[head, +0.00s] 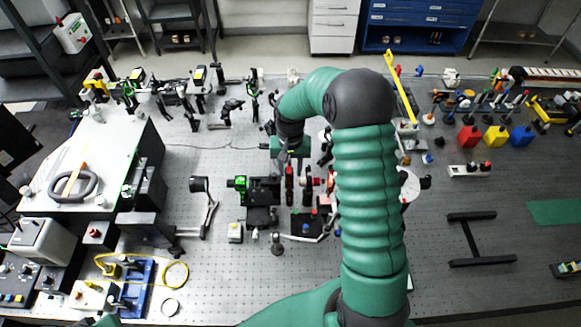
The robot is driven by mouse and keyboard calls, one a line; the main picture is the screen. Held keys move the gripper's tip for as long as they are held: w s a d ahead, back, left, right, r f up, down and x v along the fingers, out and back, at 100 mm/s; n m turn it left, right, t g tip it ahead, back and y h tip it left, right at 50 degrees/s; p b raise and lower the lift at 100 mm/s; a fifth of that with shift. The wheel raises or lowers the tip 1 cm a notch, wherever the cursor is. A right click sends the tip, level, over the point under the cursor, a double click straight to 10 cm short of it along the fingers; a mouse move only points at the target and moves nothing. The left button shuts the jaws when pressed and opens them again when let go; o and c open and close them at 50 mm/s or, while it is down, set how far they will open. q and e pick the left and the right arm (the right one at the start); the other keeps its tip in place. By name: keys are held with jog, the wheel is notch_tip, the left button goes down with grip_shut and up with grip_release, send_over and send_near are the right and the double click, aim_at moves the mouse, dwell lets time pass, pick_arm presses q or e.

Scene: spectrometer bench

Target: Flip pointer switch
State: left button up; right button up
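My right arm rises from the bottom middle and bends left over the bench. My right gripper (292,151) is at its far end, above the middle of the optical bench (345,283). Its fingers are small and partly hidden, so I cannot tell whether they are open or shut. Below and left of it is a black device with a bright green part (240,183), possibly the pointer. A small pale box (235,232) stands in front of that device. I cannot make out which part is the pointer switch. My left gripper is not in view.
Dark red posts (289,186) stand just below my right gripper. A black bent arm stand (208,205) is to the left. A white-topped instrument (93,165) fills the left side.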

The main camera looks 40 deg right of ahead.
jog(key=shift+w+a+f, duration=0.15)
jog(key=shift+w, duration=0.15)
jog(key=c, duration=0.5)
jog(key=shift+w, duration=0.1)
grip_shut()
jog(key=shift+d, duration=0.25)
jog(key=p, duration=0.1)
jog(key=g+y+p, duration=0.1)
jog(key=p, duration=0.1)
jog(key=shift+w+r+g, duration=0.25)
jog(key=shift+r+g, duration=0.05)
jog(key=shift+r, duration=0.05)
jog(key=shift+w+d+f+g+y+p, duration=0.2)
jog(key=shift+d+f+g+y+p, duration=0.1)
jog(key=shift+g+y+p, duration=0.25)
jog(key=shift+d+g+y, duration=0.1)
jog(key=shift+g+y, duration=0.15)
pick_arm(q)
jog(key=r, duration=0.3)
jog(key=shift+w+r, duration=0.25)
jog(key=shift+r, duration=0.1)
pick_arm(e)
jog(key=shift+r, duration=0.1)
